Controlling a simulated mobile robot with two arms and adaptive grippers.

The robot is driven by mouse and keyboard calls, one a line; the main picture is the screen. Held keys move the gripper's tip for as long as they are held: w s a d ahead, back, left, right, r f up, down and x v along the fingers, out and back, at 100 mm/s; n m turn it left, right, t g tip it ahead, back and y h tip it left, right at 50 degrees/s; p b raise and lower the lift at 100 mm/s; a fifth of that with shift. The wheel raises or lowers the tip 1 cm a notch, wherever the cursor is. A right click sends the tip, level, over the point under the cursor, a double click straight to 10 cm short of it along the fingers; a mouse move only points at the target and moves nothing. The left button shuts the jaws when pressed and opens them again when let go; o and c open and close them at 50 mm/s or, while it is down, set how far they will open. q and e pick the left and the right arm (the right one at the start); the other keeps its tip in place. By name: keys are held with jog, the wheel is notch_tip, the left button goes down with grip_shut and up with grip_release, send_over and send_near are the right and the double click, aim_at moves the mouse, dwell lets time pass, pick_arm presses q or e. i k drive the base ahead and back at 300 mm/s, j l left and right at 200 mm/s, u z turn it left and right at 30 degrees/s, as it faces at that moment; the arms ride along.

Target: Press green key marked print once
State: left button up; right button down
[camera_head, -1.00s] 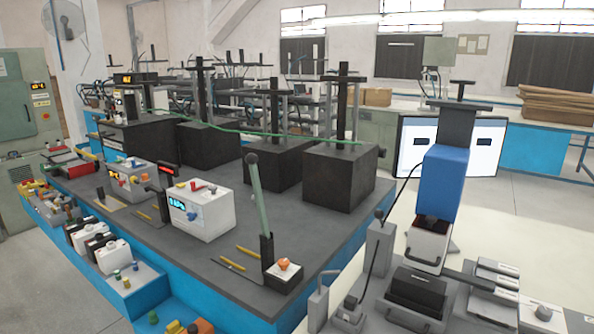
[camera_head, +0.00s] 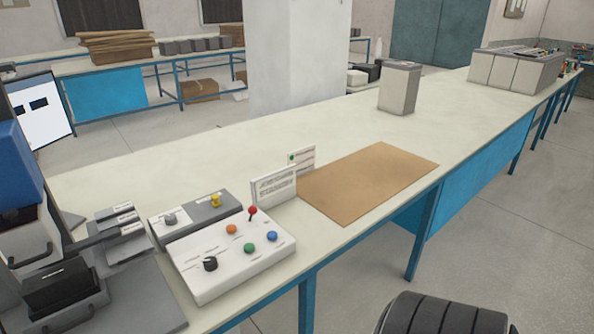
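A white control box (camera_head: 236,258) stands near the front edge of the pale workbench, left of the middle. On its sloping top is a green key (camera_head: 249,248), toward the front. A blue key (camera_head: 272,236) is to its right and an orange one (camera_head: 231,229) is behind it. A black knob (camera_head: 210,264) is to its left, and a red-tipped lever (camera_head: 252,211) is at the back. The lettering by the green key is too small to read. Neither of my grippers is in view.
A grey unit with a yellow knob (camera_head: 215,200) stands behind the box. White sign cards (camera_head: 274,186) and a brown mat (camera_head: 372,182) are to the right. A press-like machine (camera_head: 55,285) stands at the left. A black ribbed shape (camera_head: 445,315) fills the bottom right; I cannot tell what it is.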

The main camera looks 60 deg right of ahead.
aim_at(249, 248)
jog(key=z, duration=1.35)
